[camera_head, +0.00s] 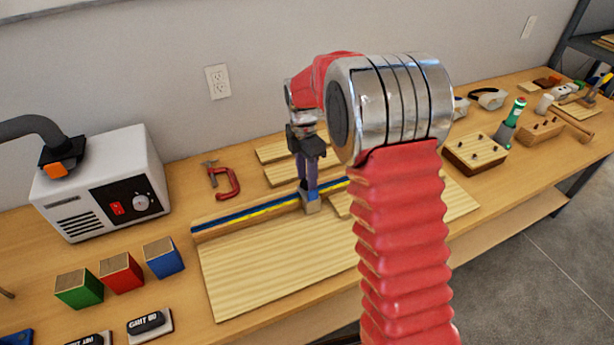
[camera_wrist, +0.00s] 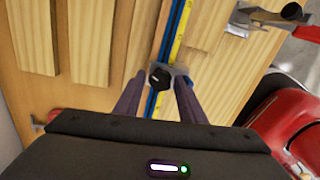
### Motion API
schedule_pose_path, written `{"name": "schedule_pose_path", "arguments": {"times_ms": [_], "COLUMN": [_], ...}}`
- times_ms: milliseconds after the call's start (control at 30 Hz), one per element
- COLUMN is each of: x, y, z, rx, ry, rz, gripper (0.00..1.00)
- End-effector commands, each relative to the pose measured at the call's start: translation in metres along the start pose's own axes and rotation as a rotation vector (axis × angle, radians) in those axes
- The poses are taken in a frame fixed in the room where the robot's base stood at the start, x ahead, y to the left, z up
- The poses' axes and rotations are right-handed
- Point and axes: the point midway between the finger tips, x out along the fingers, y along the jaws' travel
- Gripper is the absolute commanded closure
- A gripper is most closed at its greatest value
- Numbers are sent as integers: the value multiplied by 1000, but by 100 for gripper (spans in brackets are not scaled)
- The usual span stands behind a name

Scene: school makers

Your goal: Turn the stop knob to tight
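The stop knob (camera_wrist: 159,77) is small and black with a pale mark, in the middle of the wrist view. It sits on a grey metal stop (camera_wrist: 182,72) on a fence with a blue track and yellow scale (camera_head: 262,211). In the head view the stop (camera_head: 312,206) is on the fence under my fingers, and the knob is hidden. My gripper (camera_head: 308,190) points down there. In the wrist view its two dark fingers are apart, one on each side of the knob, with gaps. I cannot tell whether the tips are level with the knob or above it.
A wooden board (camera_head: 265,275) lies in front of the fence, and planks (camera_head: 290,172) lie behind it. A red clamp (camera_head: 226,184) lies left of my gripper. A white machine (camera_head: 100,180) with a dial and green, red and blue blocks (camera_head: 121,272) stand further left.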

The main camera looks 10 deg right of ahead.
Motion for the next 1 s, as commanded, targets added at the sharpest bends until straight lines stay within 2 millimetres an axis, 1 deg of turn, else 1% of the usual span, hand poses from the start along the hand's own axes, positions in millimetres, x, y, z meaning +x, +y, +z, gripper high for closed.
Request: {"name": "schedule_pose_path", "arguments": {"times_ms": [100, 333, 767, 1000], "x": [3, 3, 3, 3], "y": [0, 0, 0, 0], "z": [0, 0, 0, 0], "rx": [0, 0, 0, 13], "ry": [0, 0, 0, 1], "rz": [1, 1, 2, 2], "gripper": [63, 63, 93, 93]}}
